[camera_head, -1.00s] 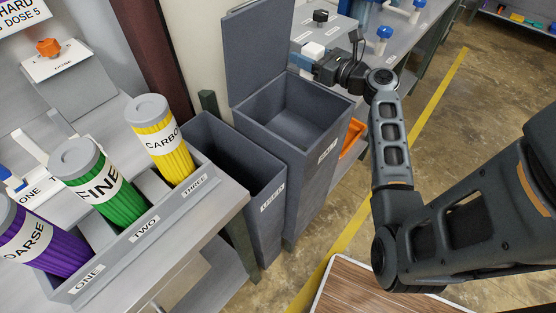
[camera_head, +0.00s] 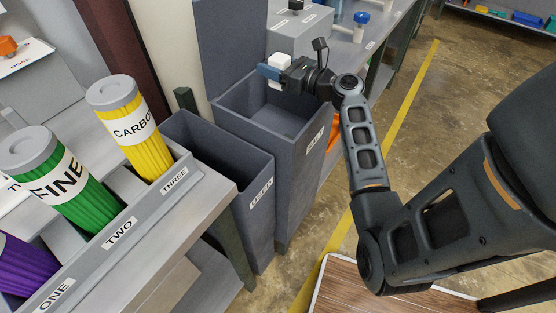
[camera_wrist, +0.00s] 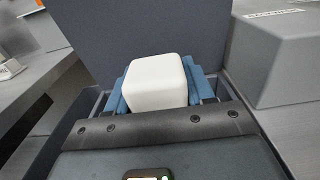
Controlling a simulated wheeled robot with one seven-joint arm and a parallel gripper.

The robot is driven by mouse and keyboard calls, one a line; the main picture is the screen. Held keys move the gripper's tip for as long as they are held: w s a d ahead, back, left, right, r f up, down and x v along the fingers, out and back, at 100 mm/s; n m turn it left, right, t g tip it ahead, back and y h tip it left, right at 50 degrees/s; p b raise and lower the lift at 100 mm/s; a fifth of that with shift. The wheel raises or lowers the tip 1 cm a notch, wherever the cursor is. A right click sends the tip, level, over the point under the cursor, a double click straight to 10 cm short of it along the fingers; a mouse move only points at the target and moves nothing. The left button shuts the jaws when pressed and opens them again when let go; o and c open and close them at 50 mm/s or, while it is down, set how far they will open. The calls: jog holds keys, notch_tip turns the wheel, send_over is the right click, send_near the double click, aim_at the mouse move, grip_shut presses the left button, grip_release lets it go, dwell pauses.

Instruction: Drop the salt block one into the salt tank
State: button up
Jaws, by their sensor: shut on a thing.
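The salt block (camera_head: 279,66) is a small white cube with rounded edges. My gripper (camera_head: 272,74) is shut on it, and the block shows between the blue fingers in the wrist view (camera_wrist: 156,82). The gripper holds the block over the opening of a tall dark grey tank (camera_head: 297,165) with its lid (camera_head: 230,45) standing open at the back. The block appears above the rim, towards the tank's back part. The tank's inside looks empty where it shows.
A second open grey bin (camera_head: 262,200) stands left of the tank. A bench rack at left holds yellow (camera_head: 132,125), green (camera_head: 60,175) and purple (camera_head: 25,268) cartridges. A grey box (camera_head: 301,30) sits on the bench behind my gripper. A wooden-topped surface (camera_head: 380,290) is below my arm.

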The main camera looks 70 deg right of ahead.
jog(key=shift+f, duration=0.1)
jog(key=o, duration=1.4)
jog(key=shift+c, duration=0.2)
jog(key=shift+s+f, duration=0.1)
jog(key=v, duration=0.7)
jog(key=shift+s+b, duration=0.3)
jog(key=shift+a, duration=0.1)
